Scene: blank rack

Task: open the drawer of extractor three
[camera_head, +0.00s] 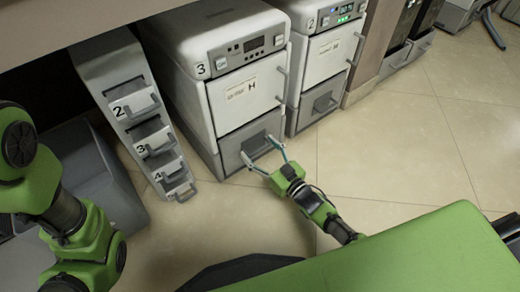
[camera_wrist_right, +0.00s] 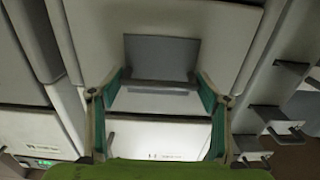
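Extractor three (camera_head: 235,100) is a white cabinet marked 3, with a display panel on top and a white door. Its grey drawer (camera_head: 230,158) is at the bottom and looks closed. The drawer has a dark handle, a bar that shows in the right wrist view (camera_wrist_right: 160,83) below a grey recessed panel. My right gripper (camera_head: 257,148) is open at the drawer front. Its fingertips (camera_wrist_right: 164,78) stand on either side of the handle in the wrist view; I cannot tell whether they touch it. My left arm shows at the left, but its gripper is out of view.
Extractor two (camera_head: 325,65), with green lights, stands just right of extractor three. A narrow rack (camera_head: 110,62) with several numbered small drawers stands to the left. A grey box-like thing (camera_head: 95,165) is beside my left arm. Tiled floor (camera_head: 390,150) is clear at the right.

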